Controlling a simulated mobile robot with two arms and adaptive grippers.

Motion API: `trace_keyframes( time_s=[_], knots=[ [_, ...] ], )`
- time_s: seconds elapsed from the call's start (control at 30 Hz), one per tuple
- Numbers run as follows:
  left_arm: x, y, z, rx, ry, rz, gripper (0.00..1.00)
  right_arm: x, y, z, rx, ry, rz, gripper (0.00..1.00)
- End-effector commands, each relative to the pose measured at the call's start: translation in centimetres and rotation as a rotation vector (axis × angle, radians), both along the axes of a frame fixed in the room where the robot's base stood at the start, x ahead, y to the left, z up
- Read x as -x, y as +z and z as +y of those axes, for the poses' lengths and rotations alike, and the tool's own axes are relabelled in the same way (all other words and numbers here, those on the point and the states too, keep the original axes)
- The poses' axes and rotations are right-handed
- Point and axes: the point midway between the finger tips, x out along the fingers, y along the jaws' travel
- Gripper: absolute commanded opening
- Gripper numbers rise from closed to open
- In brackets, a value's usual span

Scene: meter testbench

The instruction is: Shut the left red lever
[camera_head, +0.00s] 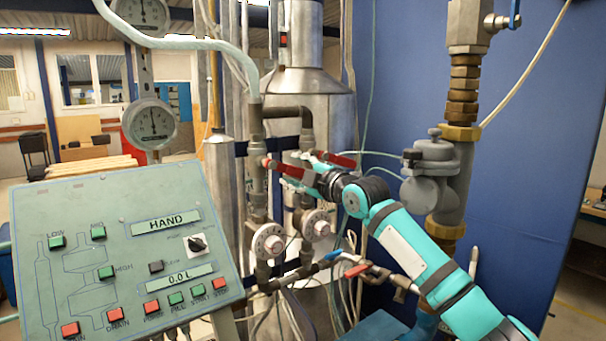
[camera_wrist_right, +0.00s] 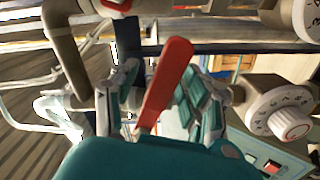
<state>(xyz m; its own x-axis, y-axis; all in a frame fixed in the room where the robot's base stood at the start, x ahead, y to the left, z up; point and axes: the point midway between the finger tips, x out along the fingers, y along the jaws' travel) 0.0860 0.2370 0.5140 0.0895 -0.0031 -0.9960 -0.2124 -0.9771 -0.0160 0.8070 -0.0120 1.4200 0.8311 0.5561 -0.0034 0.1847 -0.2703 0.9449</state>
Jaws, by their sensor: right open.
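The left red lever (camera_head: 283,168) sits on a vertical pipe and points toward my right gripper. The right red lever (camera_head: 339,160) is on the neighbouring pipe, just behind and to the right of the gripper. My right gripper (camera_head: 306,172) is at the left lever's free end. In the right wrist view, the left lever (camera_wrist_right: 168,76) lies between the two spread fingers of my right gripper (camera_wrist_right: 162,92), with gaps visible at its sides. I cannot tell whether either finger touches it. Part of the right lever (camera_wrist_right: 120,5) shows at the top edge. My left gripper is not in view.
Two round white dials (camera_head: 268,243) sit on the pipes below the levers. A green control panel (camera_head: 120,240) stands at the left. A heavy brass and grey valve pipe (camera_head: 460,100) stands at the right. A blue and red handled valve (camera_head: 345,265) is lower down.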

Motion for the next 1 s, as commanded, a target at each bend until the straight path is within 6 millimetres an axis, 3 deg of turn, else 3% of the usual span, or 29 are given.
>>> trace_keyframes(
  time_s=[0.5,0.87,1.0],
  knots=[
    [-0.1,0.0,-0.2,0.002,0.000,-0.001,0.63,5.4,-0.1,-4.0,0.002,-0.004,-0.001,0.47],
    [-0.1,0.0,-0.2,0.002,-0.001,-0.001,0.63,6.0,-0.1,-4.4,0.002,-0.004,0.001,0.47],
    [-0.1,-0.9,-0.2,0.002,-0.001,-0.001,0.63,6.2,-1.0,-4.8,0.037,-0.014,-0.026,0.31]
  ],
)
